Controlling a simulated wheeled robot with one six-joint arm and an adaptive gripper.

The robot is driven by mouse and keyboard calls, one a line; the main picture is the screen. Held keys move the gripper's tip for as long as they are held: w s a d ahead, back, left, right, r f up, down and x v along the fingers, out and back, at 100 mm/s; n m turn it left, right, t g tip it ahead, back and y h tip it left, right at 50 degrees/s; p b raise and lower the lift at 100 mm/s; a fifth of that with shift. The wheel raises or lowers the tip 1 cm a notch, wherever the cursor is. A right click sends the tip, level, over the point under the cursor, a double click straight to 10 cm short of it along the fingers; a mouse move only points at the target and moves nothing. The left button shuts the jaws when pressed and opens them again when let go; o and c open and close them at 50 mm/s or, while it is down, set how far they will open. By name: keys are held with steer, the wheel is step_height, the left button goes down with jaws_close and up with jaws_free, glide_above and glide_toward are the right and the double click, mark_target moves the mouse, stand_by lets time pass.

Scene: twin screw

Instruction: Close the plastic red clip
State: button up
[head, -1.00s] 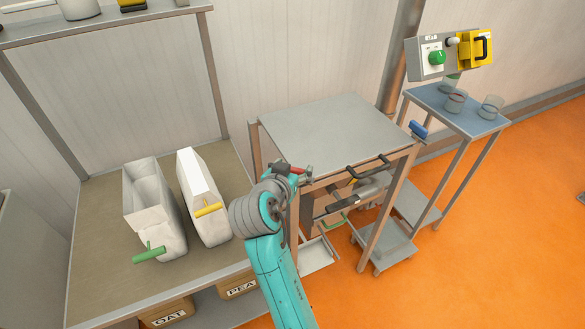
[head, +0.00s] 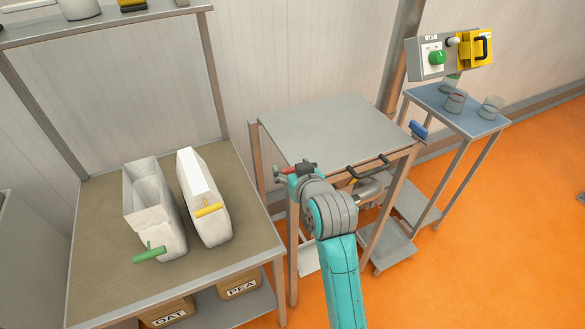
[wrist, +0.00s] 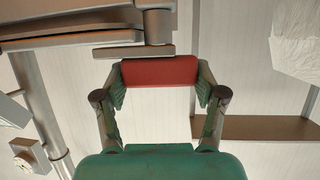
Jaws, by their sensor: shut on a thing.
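The red plastic clip (wrist: 160,72) shows in the wrist view as a short red bar between my two fingertips. My gripper (wrist: 158,84) is shut on it, one finger at each end. The rest of the clip is hidden, and I cannot tell whether it is open or closed. In the head view my gripper (head: 280,172) is at the left front corner of the grey-topped table (head: 335,125), pointing left. The clip is too small there to make out clearly.
Two white bags stand on the left workbench (head: 100,235), one with a green clip (head: 149,256), one with a yellow clip (head: 208,209). A blue-topped stand (head: 440,98) with clear cups is at right. The orange floor (head: 500,230) is open.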

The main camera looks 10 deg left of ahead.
steer(key=shift+n+g+y, duration=0.3)
steer(key=shift+n+y, duration=0.2)
steer(key=o, duration=1.2)
steer(key=shift+c, duration=0.2)
steer(key=v, duration=1.2)
steer(key=shift+d, duration=0.15)
steer(key=shift+w, duration=0.1)
